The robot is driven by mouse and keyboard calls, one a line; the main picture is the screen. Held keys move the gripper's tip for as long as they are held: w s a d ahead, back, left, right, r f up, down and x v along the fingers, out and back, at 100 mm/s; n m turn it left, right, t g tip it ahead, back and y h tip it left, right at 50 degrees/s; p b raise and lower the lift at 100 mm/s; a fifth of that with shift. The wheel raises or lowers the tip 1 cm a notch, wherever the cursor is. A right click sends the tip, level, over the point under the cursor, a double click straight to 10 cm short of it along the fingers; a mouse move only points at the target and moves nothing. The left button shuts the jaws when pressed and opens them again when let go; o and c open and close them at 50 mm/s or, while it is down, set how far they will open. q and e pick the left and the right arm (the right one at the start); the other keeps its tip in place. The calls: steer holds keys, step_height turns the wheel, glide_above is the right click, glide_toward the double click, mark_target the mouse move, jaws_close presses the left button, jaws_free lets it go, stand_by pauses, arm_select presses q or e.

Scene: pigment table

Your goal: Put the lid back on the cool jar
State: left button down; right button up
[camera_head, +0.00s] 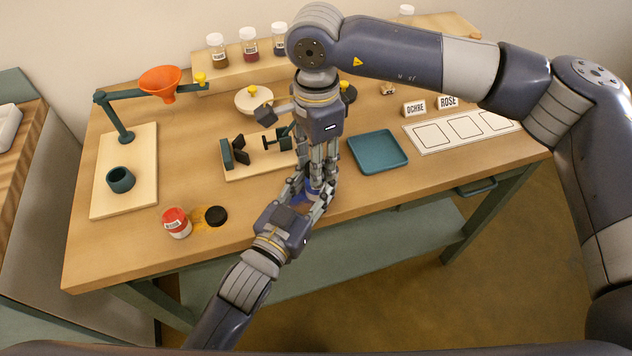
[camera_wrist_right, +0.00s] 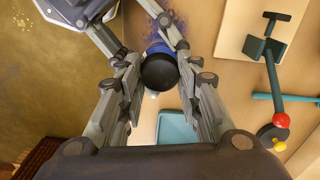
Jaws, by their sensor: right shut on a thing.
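The blue cool jar (camera_head: 312,196) is at the table's front edge, mostly hidden by fingers. In the right wrist view the blue jar (camera_wrist_right: 157,48) shows behind a round black lid (camera_wrist_right: 159,72). My right gripper (camera_head: 317,182) points down over the jar and is shut on the lid, which sits between its fingertips in the wrist view (camera_wrist_right: 155,66). The lid lines up closely with the jar; whether it is seated I cannot tell. My left gripper (camera_head: 308,194) reaches in from the front with its fingers around the jar, apparently shut on it.
A red-topped jar (camera_head: 176,223) and a black lid (camera_head: 215,216) stand at the front left, by an ochre stain. A teal tray (camera_head: 378,151) is right of the grippers. A board with dark blocks (camera_head: 240,170) is behind left. Blue powder (camera_wrist_right: 163,12) lies nearby.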

steer(key=m, duration=1.3)
steer(key=shift+m, duration=0.4)
steer(key=o, duration=1.2)
steer(key=shift+c, duration=0.2)
steer(key=shift+r, duration=2.25)
steer(key=shift+c, duration=0.2)
